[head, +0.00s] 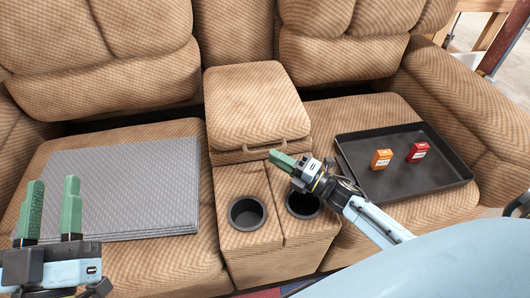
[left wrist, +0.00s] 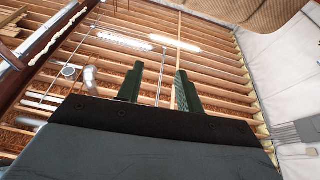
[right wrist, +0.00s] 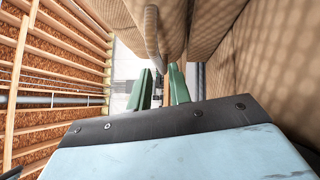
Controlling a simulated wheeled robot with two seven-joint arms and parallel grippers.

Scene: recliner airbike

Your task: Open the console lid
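The console lid (head: 255,105) is a padded tan block between the two seats, and it lies shut. A tan loop handle (head: 272,147) runs along its front edge, and it also shows in the right wrist view (right wrist: 152,35). My right gripper (head: 275,157) is at the right part of the handle, just below the lid's front edge. In the right wrist view its green fingers (right wrist: 161,72) stand apart, with the handle's end close to their tips. I cannot tell whether the handle lies between them. My left gripper (head: 53,180) is open and empty at the lower left.
Two cup holders (head: 247,213) are in the console front, below my right gripper. A black tray (head: 385,185) with an orange box (head: 381,159) and a red box (head: 417,152) lies on the right seat. A grey folded mat (head: 125,190) covers the left seat. Backrests rise behind the lid.

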